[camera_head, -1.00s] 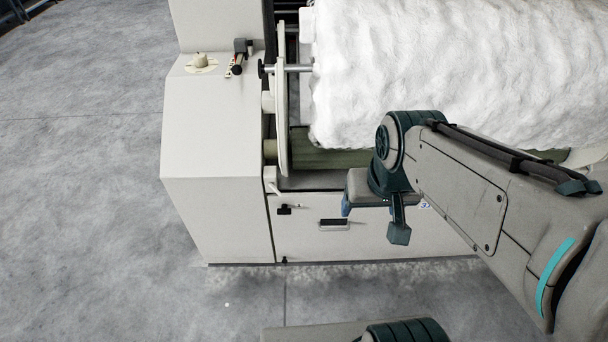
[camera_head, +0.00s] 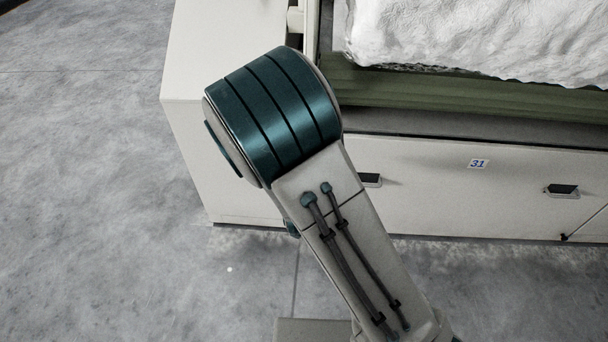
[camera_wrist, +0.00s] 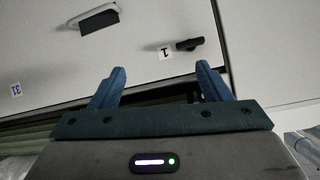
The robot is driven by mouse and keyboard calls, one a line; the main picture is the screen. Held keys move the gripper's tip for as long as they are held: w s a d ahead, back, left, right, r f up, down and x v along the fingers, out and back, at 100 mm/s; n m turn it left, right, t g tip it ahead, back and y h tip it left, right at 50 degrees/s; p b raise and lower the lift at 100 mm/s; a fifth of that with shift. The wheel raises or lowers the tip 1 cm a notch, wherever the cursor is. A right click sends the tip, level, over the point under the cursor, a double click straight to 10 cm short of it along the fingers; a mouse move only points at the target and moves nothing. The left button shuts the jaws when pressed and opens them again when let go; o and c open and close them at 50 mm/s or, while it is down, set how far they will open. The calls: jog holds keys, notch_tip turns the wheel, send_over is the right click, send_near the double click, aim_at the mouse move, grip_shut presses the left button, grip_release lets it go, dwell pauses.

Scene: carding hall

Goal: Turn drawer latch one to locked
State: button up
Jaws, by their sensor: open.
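Drawer latch one (camera_wrist: 190,44) is a small black lever beside a white label with a "1" (camera_wrist: 165,53), on the pale machine front in the wrist view. The lever lies roughly sideways in that picture; I cannot tell its locked or unlocked state. My gripper (camera_wrist: 160,68) is open and empty. Its two blue fingers point toward the panel, and the latch appears just beyond the right fingertip, apart from it. In the head view my arm hides the latch and the gripper.
A drawer handle (camera_wrist: 95,18) is left of the latch in the wrist view; it partly shows in the head view (camera_head: 371,180). A label "31" (camera_head: 479,163) and another handle (camera_head: 562,190) are further right. White fibre (camera_head: 470,40) lies above. Floor (camera_head: 90,200) at left is clear.

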jog(key=a+f+n+t+b, duration=0.3)
jog(key=a+f+t+b, duration=0.1)
jog(key=f+t+b, duration=0.15)
jog(key=w+b, duration=0.4)
jog(key=w, duration=0.9)
jog(key=shift+w+d+r+t+y, duration=0.15)
jog(key=shift+d+r+t+y, duration=0.1)
jog(key=shift+t+y, duration=0.15)
jog(key=c, duration=1)
